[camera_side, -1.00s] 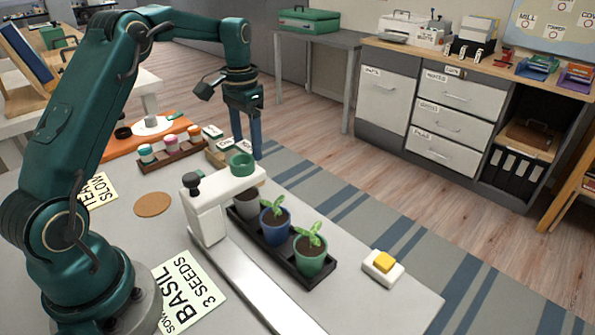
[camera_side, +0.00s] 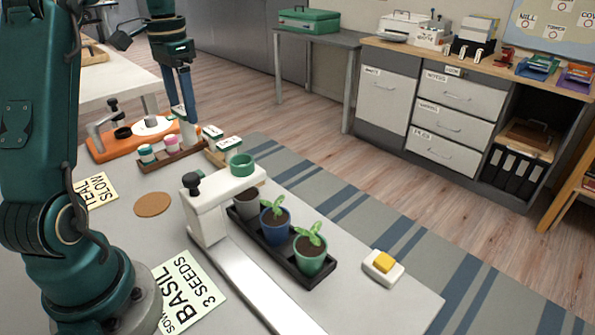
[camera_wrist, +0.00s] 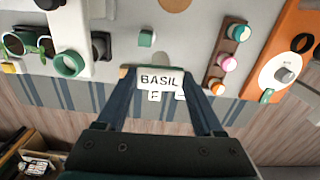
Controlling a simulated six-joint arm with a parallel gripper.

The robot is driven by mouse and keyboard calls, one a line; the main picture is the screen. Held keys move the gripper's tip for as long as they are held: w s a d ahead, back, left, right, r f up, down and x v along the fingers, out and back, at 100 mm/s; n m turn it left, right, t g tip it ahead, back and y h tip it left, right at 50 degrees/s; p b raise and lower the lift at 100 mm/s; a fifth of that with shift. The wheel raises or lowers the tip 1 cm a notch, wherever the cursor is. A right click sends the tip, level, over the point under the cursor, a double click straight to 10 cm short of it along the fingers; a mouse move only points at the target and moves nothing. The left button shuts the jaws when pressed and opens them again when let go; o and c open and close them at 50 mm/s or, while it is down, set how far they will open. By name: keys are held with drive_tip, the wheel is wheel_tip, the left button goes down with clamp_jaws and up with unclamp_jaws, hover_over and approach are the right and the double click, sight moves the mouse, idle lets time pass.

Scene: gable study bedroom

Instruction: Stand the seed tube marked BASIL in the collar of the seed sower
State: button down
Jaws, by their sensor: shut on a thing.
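My gripper (camera_side: 188,114) is at the back left in the side view, above the far end of the jar rack. It is shut on the seed tube marked BASIL (camera_wrist: 160,80), whose white label faces the camera between the fingers in the wrist view. The tube's lower part is hidden there. The seed sower (camera_side: 207,215) is white, with a dark knob and an empty-looking green collar (camera_side: 242,164) on its arm. The collar also shows in the wrist view (camera_wrist: 70,65), left of my gripper. My gripper is well apart from it.
A jar rack (camera_side: 172,160) and an orange-based device (camera_side: 108,150) stand near my gripper. A tan holder (camera_side: 215,155) with white-labelled items is beside the rack. A black tray (camera_side: 275,257) of potted seedlings adjoins the sower. A cork disc (camera_side: 153,204) lies on the table.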

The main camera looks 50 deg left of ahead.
drive_tip(key=w+d+r, duration=0.1)
drive_tip(key=d+r, duration=0.3)
drive_tip(key=d, duration=0.4)
drive_tip(key=w+d+r, duration=0.1)
drive_tip(key=d+r, duration=0.3)
drive_tip(key=d, duration=0.3)
drive_tip(key=shift+m, duration=0.3)
drive_tip(key=shift+w+d+f, duration=0.1)
drive_tip(key=shift+f, duration=1.85)
drive_tip(key=shift+w+d+f, duration=0.1)
drive_tip(key=shift+f, duration=1.85)
drive_tip(key=shift+f, duration=0.1)
unclamp_jaws()
